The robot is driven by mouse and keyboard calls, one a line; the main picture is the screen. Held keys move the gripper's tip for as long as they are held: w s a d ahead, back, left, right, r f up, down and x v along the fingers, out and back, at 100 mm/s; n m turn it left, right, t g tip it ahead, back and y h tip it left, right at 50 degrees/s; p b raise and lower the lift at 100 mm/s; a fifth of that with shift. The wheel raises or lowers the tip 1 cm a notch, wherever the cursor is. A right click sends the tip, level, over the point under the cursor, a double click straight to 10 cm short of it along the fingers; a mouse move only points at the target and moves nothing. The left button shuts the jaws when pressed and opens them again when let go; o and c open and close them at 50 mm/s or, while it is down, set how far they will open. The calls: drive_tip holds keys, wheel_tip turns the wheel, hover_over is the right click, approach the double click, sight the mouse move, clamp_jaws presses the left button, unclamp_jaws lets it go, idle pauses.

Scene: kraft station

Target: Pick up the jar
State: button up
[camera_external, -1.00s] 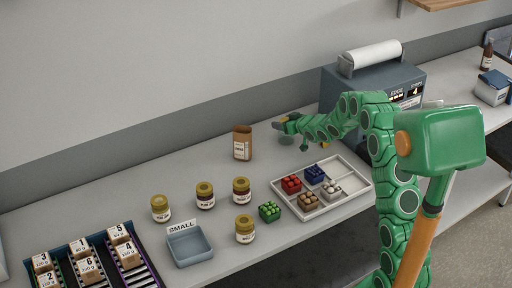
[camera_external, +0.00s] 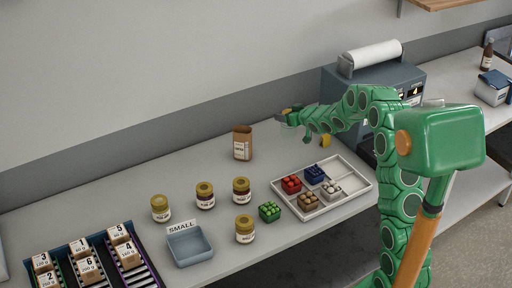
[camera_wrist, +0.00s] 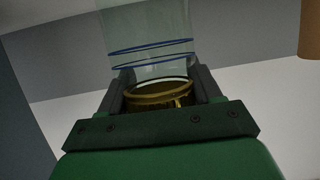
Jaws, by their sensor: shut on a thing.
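In the wrist view a clear glass jar (camera_wrist: 150,35) with blue rings stretches out from my gripper (camera_wrist: 160,86). A gold lid or rim (camera_wrist: 158,96) lies between the two dark fingers, which are shut on it. In the external view my gripper (camera_external: 288,116) is above the rear of the counter, right of the brown paper bag. The clear jar is too faint and small there to make out its outline. Several gold-lidded jars stand apart on the counter, including a front one (camera_external: 245,229) and a left one (camera_external: 160,208).
The brown paper bag (camera_external: 242,144) stands close left of my gripper. Counter between bag and tray is clear.

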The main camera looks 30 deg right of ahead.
drive_tip(key=s+r, duration=0.1)
drive_tip(key=r, duration=0.1)
drive_tip(key=s+r, duration=0.2)
drive_tip(key=shift+s+a+r, duration=0.15)
drive_tip(key=shift+a+r, duration=0.05)
drive_tip(key=s+a+r, duration=0.1)
drive_tip(key=s+r, duration=0.2)
drive_tip(key=s, duration=0.5)
drive_tip(key=shift+s+a+r, duration=0.15)
drive_tip(key=shift+s+r, duration=0.15)
drive_tip(key=shift+s, duration=0.05)
